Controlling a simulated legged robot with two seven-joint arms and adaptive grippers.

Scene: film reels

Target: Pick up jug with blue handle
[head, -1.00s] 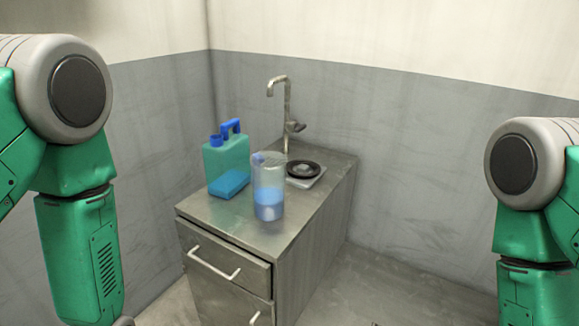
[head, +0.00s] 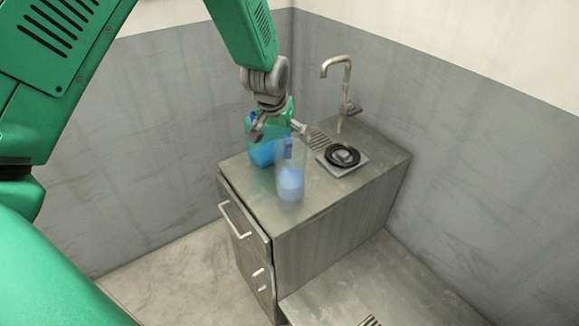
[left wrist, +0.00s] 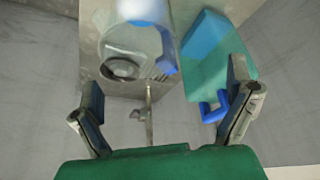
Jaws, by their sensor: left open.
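A clear jug (head: 290,182) with blue liquid and a blue handle stands upright on the metal counter. My left gripper (head: 279,131) is open above the teal container and just behind the clear jug. In the left wrist view, my open fingers (left wrist: 165,108) frame the gap, with the clear jug (left wrist: 118,38) ahead left and the teal container (left wrist: 212,66) ahead right. My right gripper is not in view.
The counter (head: 325,190) has a tap (head: 346,85) at the back and a black round reel (head: 342,155) on a light square plate to the right. Drawers with bar handles (head: 236,221) face front. Grey walls close in the corner behind.

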